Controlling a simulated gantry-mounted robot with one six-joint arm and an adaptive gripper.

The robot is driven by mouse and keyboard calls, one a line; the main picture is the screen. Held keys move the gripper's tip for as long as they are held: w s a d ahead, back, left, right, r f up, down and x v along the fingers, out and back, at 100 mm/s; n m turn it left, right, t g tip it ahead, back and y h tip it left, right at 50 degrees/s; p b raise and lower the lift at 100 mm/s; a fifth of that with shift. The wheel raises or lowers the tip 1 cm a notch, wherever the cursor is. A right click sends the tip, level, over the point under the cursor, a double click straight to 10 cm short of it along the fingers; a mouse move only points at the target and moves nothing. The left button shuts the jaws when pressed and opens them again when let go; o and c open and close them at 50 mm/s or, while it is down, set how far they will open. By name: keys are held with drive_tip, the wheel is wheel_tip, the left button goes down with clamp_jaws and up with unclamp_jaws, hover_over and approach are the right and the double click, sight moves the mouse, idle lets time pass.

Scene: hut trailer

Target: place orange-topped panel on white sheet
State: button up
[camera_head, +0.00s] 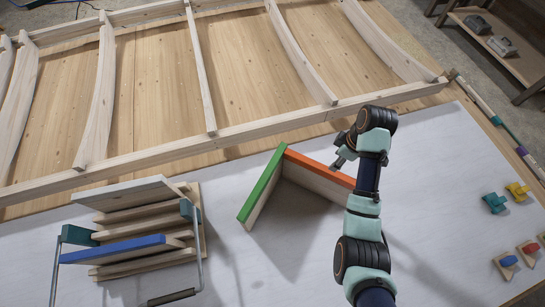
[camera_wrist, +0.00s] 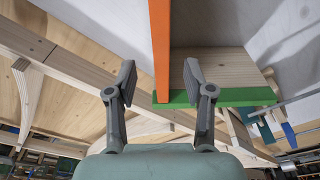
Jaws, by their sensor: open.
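The orange-topped panel (camera_head: 312,167) stands on edge on the white sheet (camera_head: 455,160). Its far-left end meets the green-topped panel (camera_head: 260,188), forming an angled corner. My gripper (camera_head: 342,160) is open by the orange edge, with my arm hiding the panel's right end in the head view. In the wrist view the orange edge (camera_wrist: 160,45) runs between the two open fingers (camera_wrist: 159,73), which appear apart from it. The green edge (camera_wrist: 235,97) crosses at its end.
A rack (camera_head: 110,272) with a blue-topped panel (camera_head: 125,249) stands at lower left. A wooden frame (camera_head: 250,133) with curved ribs fills the back. Teal (camera_head: 495,203), yellow (camera_head: 517,191), blue (camera_head: 508,261) and red (camera_head: 530,248) pieces lie at right. Bare sheet lies around the panels.

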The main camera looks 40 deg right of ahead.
drive_tip(key=w+a+r+m+t+h, duration=0.15)
drive_tip(key=w+a+r, duration=0.25)
drive_tip(key=w+a, duration=0.45)
drive_tip(key=w+a+r+t+h, duration=0.1)
drive_tip(key=w+a+r+t, duration=0.35)
drive_tip(key=a, duration=0.75)
drive_tip(key=a+r+t, duration=0.1)
drive_tip(key=a+r, duration=0.3)
drive_tip(key=a, duration=0.2)
drive_tip(key=a+r+m+t+y, duration=0.1)
drive_tip(key=a+r+t, duration=0.1)
drive_tip(key=a, duration=0.5)
drive_tip(key=s+a+r+m+t+y, duration=0.1)
drive_tip(key=a+r+t, duration=0.1)
drive_tip(key=a+r, duration=0.3)
drive_tip(key=shift+a+r, duration=0.3)
drive_tip(key=shift+a, duration=0.95)
